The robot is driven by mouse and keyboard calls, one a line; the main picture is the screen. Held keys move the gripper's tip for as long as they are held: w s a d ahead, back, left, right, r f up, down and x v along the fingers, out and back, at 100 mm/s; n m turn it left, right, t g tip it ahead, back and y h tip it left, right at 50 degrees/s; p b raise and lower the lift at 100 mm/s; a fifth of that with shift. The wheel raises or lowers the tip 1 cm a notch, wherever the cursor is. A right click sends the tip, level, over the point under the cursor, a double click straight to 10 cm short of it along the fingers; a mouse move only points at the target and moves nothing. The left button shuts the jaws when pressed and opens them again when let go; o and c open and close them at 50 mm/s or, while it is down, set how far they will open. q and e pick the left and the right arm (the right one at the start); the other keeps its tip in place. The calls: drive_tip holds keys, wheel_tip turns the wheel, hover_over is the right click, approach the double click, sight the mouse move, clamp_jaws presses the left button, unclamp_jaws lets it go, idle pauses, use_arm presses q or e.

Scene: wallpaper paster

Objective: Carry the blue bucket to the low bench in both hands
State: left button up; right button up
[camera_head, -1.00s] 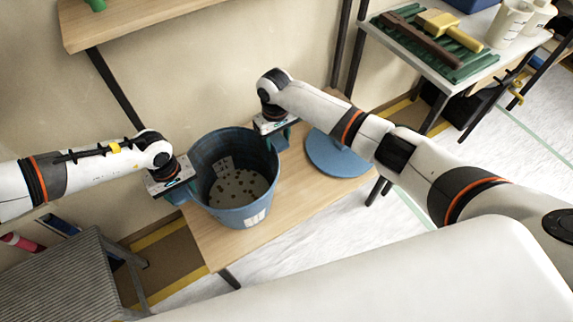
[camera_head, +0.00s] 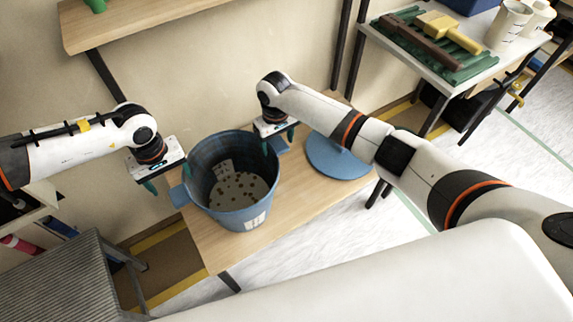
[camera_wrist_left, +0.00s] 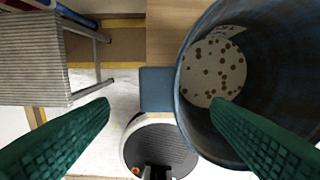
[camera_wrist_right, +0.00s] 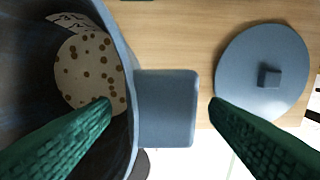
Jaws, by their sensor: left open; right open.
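The blue bucket (camera_head: 240,212) stands upright on a low wooden bench (camera_head: 213,247). Dark spots show on its pale inner bottom. It has a flat blue tab handle on each side. My left gripper (camera_head: 168,177) is open and empty, up and left of the left tab (camera_head: 179,195). In the left wrist view this tab (camera_wrist_left: 157,88) lies beyond the spread fingers. My right gripper (camera_head: 279,139) is open at the right tab (camera_head: 281,145). In the right wrist view that tab (camera_wrist_right: 166,108) shows between the fingers, one of them over the bucket's inside.
A round blue lid (camera_head: 338,158) lies on the bench right of the bucket. A grey ribbed stool (camera_head: 65,275) stands at lower left. A wooden shelf (camera_head: 140,20) is above, and a table with tools (camera_head: 405,62) is at upper right.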

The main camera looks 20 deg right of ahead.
drive_tip(key=shift+r, duration=0.25)
use_arm(q)
wheel_tip(320, 180, up, 4)
drive_tip(key=shift+f, duration=0.25)
use_arm(e)
wheel_tip(320, 180, up, 12)
drive_tip(key=shift+f, duration=0.25)
use_arm(q)
drive_tip(key=shift+s, duration=0.1)
